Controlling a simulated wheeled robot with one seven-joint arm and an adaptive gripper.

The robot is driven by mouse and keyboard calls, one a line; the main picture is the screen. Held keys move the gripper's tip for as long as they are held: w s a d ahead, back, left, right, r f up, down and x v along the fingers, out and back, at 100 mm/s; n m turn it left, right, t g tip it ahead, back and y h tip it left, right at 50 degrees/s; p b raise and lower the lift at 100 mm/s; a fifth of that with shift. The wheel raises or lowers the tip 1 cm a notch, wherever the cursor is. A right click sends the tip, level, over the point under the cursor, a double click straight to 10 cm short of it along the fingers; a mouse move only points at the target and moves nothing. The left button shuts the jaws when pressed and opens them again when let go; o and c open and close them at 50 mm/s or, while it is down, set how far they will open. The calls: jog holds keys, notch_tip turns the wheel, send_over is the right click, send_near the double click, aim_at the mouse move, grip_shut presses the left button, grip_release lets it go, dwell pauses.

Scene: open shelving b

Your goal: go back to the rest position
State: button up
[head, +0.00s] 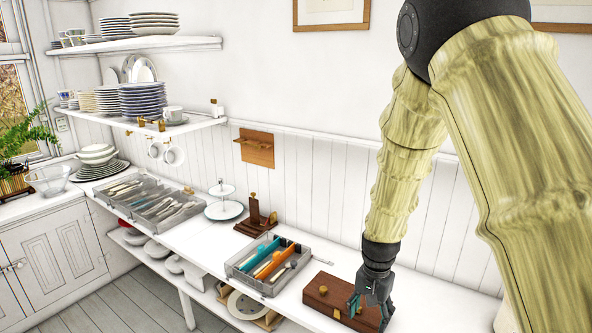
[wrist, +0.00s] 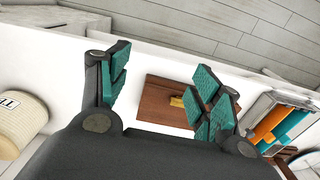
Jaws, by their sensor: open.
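My gripper (head: 370,306) is at the lower right in the head view, over the right part of a brown wooden box (head: 322,293) with small brass-coloured knobs. In the wrist view my gripper (wrist: 160,95) has its teal-padded fingers spread wide apart, with nothing between them but the view of the counter and the box (wrist: 160,98). The box lies below the fingers, and one yellow knob is partly hidden by the right finger. I cannot tell how far the fingers are above the box.
A wooden stand (head: 256,216), a white tiered stand (head: 224,210) and a cutlery tray (head: 112,192) stand farther left. Shelves with dishes (head: 184,127) hang above. A cream canister (wrist: 22,118) is near the wrist view's left edge.

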jog(key=s+d+f+n+b, duration=0.1)
jog(key=s+d+f+n, duration=0.1)
jog(key=s+f, duration=0.75)
jog(key=s+d+f+n+b, duration=0.15)
jog(key=s+f, duration=0.45)
jog(key=f, duration=0.6)
jog(key=s+f+n+b, duration=0.1)
jog(key=s+f, duration=0.5)
jog(key=s, duration=0.5)
jog(key=s+f+n+b, duration=0.1)
jog(key=s+f, duration=0.4)
jog(key=s, duration=0.5)
jog(key=shift+s+f+n, duration=0.35)
jog(key=shift+f+n, duration=0.05)
jog(key=shift+n, duration=0.25)
